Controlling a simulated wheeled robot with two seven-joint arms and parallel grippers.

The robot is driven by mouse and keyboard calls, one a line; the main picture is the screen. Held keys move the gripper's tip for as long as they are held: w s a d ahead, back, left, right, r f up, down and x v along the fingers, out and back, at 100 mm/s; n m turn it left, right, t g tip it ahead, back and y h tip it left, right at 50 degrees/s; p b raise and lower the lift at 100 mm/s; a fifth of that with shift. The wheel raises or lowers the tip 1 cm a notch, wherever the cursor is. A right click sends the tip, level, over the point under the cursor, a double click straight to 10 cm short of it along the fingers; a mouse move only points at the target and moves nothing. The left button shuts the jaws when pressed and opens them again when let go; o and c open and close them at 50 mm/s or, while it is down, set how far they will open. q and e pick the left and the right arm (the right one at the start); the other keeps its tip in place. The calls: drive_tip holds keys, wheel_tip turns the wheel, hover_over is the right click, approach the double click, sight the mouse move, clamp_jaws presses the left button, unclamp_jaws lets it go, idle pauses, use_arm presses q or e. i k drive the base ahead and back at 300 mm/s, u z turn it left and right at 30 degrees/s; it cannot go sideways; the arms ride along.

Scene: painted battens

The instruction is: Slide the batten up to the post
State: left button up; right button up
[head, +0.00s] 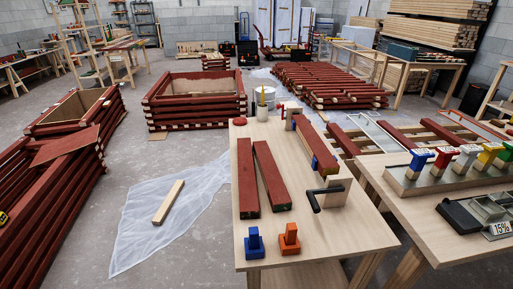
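Three dark red battens lie on the pale wooden table. A left batten (247,177) and a middle batten (271,176) lie side by side, apart at their near ends. A third batten (316,146) lies further right, with its near end by a pale wood block (338,190) that has a black handle (318,197). A blue piece (255,244) and an orange piece (290,240), each with a short upright, stand near the front edge. I cannot tell which thing is the post. Neither of my grippers is in view.
A second bench (440,245) on the right holds coloured stamps (445,155) and a grey tray. Plastic sheeting with a loose plank (168,202) lies on the floor. The table's front right is clear.

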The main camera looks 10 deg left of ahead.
sight(280, 200)
drive_tip(key=u, duration=2.15)
drive_tip(key=i, duration=1.9)
drive_tip(key=z, duration=1.75)
drive_tip(key=i, duration=1.9)
drive_tip(key=z, duration=3.45)
